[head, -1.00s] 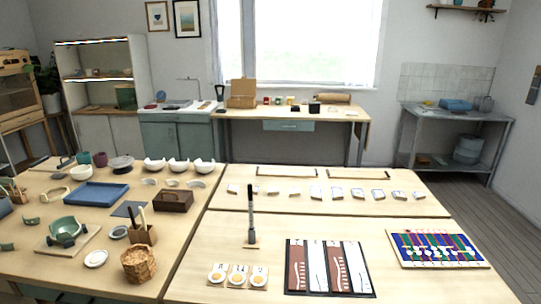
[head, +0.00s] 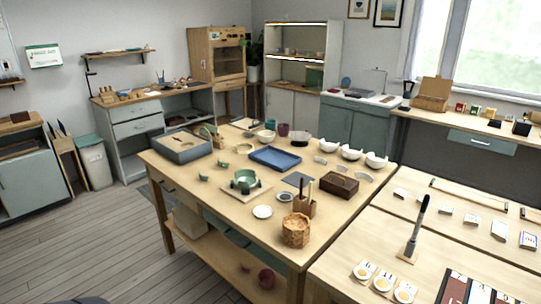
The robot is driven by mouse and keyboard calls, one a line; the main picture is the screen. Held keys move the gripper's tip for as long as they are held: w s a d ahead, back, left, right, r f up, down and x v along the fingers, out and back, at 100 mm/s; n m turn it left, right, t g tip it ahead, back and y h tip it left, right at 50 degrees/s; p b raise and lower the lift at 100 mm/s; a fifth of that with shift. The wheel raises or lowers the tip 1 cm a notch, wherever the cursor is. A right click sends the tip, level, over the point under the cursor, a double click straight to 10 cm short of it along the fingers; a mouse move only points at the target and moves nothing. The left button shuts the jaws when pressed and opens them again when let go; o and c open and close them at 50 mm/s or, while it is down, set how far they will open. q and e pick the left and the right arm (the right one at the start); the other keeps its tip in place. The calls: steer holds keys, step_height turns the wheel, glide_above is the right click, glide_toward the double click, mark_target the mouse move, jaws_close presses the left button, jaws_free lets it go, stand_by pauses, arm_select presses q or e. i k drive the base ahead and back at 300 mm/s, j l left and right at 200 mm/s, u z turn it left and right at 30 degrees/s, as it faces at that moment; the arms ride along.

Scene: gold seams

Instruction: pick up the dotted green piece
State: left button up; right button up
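Two small green pieces lie on the left part of the near wooden table in the head view: one nearer the front edge (head: 203,177) and one farther back (head: 223,163). A green bowl (head: 243,182), which looks broken, sits on a light board (head: 262,190) to their right. Dots are too small to make out, so I cannot tell which piece is dotted. Neither of my grippers is in view.
The wooden table (head: 205,208) also bears a blue tray (head: 275,158), a grey box (head: 182,146), a woven basket (head: 296,230), a dark wooden box (head: 339,185) and white bowls. Open floor (head: 110,245) lies to the left of the table.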

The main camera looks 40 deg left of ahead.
mark_target(224, 165)
steer(key=u, duration=1.55)
